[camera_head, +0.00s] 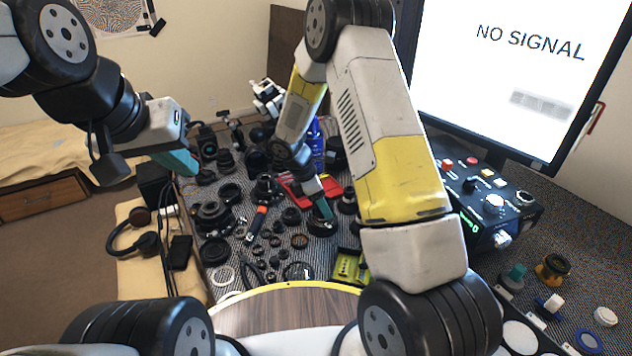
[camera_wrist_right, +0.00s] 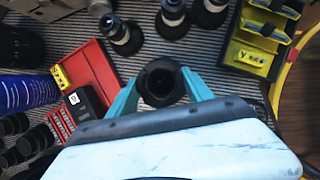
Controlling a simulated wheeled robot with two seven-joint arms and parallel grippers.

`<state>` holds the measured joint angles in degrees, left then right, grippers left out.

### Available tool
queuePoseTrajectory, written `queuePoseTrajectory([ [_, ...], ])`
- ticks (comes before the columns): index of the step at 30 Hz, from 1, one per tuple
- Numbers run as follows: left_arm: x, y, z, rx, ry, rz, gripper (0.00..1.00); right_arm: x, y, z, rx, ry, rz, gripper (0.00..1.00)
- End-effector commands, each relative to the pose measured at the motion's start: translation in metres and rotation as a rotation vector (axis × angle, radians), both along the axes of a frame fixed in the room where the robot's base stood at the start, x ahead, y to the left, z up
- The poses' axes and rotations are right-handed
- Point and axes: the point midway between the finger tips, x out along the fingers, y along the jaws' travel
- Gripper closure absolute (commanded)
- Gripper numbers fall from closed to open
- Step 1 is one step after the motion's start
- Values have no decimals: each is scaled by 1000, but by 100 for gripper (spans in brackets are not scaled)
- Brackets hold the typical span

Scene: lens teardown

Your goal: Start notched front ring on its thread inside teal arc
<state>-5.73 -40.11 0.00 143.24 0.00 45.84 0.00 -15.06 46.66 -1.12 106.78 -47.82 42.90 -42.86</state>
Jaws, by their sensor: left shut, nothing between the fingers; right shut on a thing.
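My right gripper (camera_head: 322,208) points down among the lens parts in the middle of the table. In the right wrist view its teal fingers (camera_wrist_right: 160,85) are shut on a dark round ring (camera_wrist_right: 160,72), with a dark opening showing through it. In the head view a black round lens part (camera_head: 321,227) sits at the fingertips; I cannot tell whether it is the held ring or a part below it. Notches, thread and a teal arc mark cannot be made out. My left gripper (camera_head: 178,160) is shut and empty, raised over the table's left side.
A red tray (camera_head: 308,188) lies just behind the right gripper. Several lens barrels and rings crowd the mat to its left, including a large black one (camera_head: 212,218). A yellow-green box (camera_head: 347,266) stands in front. A control box (camera_head: 490,205) and monitor (camera_head: 505,75) are at right.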

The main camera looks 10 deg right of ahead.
Motion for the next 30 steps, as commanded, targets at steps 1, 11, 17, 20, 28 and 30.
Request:
queuePoseTrajectory([
  [1,0,0,0,0,0,0,100,0,0,-4,-1,1,1,86],
  [11,0,0,0,0,0,0,100,0,0,-15,0,0,1,86],
  [17,0,0,0,0,0,0,100,0,1,-18,0,0,0,86],
  [20,0,0,0,0,0,0,100,0,1,-19,0,0,0,86],
  [28,0,0,0,0,0,0,100,0,1,-19,0,0,0,86],
  [30,0,0,0,0,0,0,100,0,1,-19,0,0,0,86],
])
